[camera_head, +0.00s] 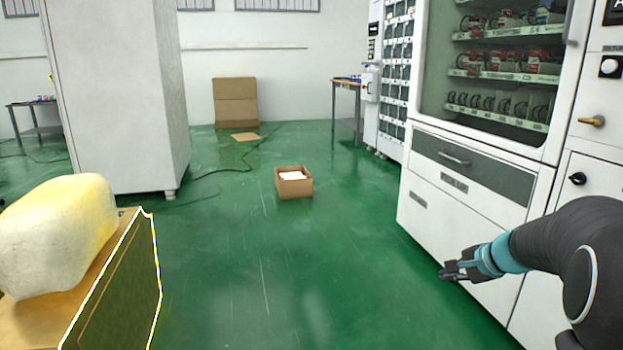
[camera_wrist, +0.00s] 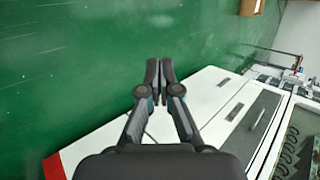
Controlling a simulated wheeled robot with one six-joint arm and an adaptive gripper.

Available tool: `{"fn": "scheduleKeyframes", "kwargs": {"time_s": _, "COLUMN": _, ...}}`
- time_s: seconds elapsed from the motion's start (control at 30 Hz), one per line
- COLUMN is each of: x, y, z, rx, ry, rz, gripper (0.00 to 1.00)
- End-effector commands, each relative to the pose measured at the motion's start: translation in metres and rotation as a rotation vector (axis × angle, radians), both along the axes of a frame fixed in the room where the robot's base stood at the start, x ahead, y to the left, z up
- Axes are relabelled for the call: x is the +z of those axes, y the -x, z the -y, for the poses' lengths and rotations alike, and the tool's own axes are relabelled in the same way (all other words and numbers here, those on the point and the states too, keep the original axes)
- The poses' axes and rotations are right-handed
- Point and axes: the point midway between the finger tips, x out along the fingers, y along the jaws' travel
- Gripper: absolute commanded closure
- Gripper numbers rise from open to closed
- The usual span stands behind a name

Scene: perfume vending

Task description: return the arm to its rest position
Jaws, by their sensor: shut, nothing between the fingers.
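My gripper (camera_head: 449,272) is at the lower right of the head view, on the end of my arm, which reaches in from the right edge. It is in front of the lower white panels of the vending machine (camera_head: 462,213). In the wrist view the two dark fingers of my gripper (camera_wrist: 159,66) are together and empty. They point out over the green floor, and the white machine front (camera_wrist: 205,95) lies to their right. I cannot tell the exact gap between my gripper and the panels.
A small open cardboard box (camera_head: 294,186) stands on the green floor (camera_head: 250,255). A tall white cabinet (camera_head: 115,95) stands at left. A yellowish-white lump (camera_head: 55,235) sits on a brown box (camera_head: 125,285) at lower left. The middle floor is mostly clear.

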Motion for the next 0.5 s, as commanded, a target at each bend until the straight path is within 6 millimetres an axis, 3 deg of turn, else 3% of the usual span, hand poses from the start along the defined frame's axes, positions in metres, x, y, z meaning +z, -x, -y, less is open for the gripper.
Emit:
{"fn": "scheduleKeyframes", "kwargs": {"time_s": 0.03, "x": 0.008, "y": 0.023, "z": -0.021, "rx": 0.093, "ry": 0.072, "rz": -0.024, "gripper": 1.0}}
{"fn": "scheduleKeyframes", "kwargs": {"time_s": 0.2, "x": 0.013, "y": 0.097, "z": -0.065, "rx": 0.378, "ry": 0.304, "rz": -0.106, "gripper": 1.0}}
{"fn": "scheduleKeyframes", "kwargs": {"time_s": 0.5, "x": 0.031, "y": 0.211, "z": -0.104, "rx": 0.762, "ry": 0.657, "rz": -0.187, "gripper": 1.0}}
